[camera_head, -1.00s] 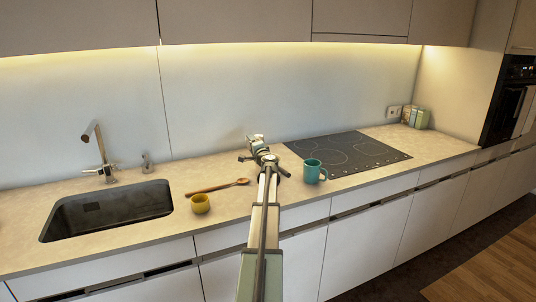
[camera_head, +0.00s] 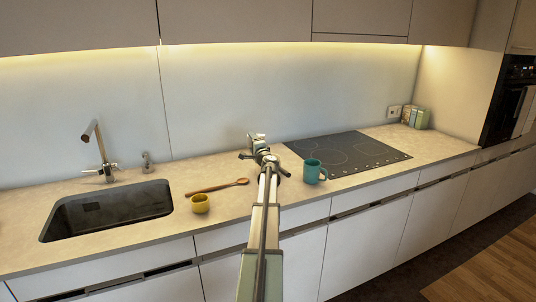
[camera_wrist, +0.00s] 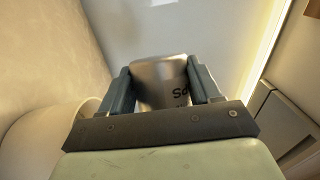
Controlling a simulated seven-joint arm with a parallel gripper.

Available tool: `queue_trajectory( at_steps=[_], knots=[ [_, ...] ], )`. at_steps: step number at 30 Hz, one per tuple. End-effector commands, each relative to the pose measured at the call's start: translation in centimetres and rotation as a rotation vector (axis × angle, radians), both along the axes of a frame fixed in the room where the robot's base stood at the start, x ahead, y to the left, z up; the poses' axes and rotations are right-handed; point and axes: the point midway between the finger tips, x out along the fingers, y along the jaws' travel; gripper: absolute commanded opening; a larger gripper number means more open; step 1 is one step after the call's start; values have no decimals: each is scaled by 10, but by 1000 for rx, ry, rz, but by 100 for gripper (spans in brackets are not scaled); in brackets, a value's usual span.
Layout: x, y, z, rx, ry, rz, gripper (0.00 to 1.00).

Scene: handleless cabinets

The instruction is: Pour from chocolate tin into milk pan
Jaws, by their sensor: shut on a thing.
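My gripper (camera_wrist: 160,86) is shut on a metallic grey tin (camera_wrist: 160,75) with dark letters starting "SO", one finger on each side. In the wrist view the counter is on the left and the wall cabinets on the right, so the tin appears tipped well over. In the head view my gripper (camera_head: 258,147) is above the counter, left of the hob; the tin is too small there to make out clearly. A cream, round-rimmed vessel (camera_wrist: 40,137) stands at the left of the wrist view, beside my gripper. I cannot tell whether it is the milk pan. The tin's contents are hidden.
A teal mug (camera_head: 312,172) stands right of my arm by the black hob (camera_head: 345,153). The sink (camera_head: 108,210) is further left. Books or boxes (camera_head: 415,117) stand at the back right.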

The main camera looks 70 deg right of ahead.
Motion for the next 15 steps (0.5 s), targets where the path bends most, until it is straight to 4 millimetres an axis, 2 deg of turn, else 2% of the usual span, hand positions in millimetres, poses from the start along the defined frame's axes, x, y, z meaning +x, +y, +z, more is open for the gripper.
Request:
queue_trajectory(
  at_steps=[15],
  knots=[
    [-2, -1, 4, 25, -66, 0, 30]
  ],
)
